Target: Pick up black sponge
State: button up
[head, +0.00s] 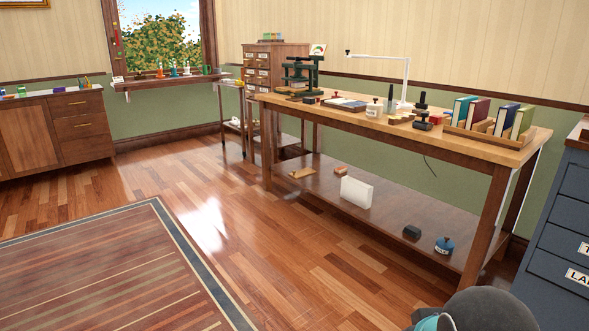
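A small dark block (412,232), which looks like the black sponge, lies on the lower shelf (350,221) of the long wooden workbench, toward its right end. It is small in the picture, so its texture cannot be made out. A round blue container (444,245) stands just right of it, apart from it. A dark grey rounded part with a teal edge at the bottom right appears to be my own arm. My gripper is not in view.
The workbench top (344,118) holds books in a rack (488,132), a lamp, a press and small tools. A white block (356,193) stands on the lower shelf. Workbench legs flank the shelf. A blue-grey cabinet (558,225) stands at right. The floor in front is clear.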

aim_at(309, 101)
jog(key=u, duration=0.35)
jog(key=i, duration=2.15)
jog(key=z, duration=0.05)
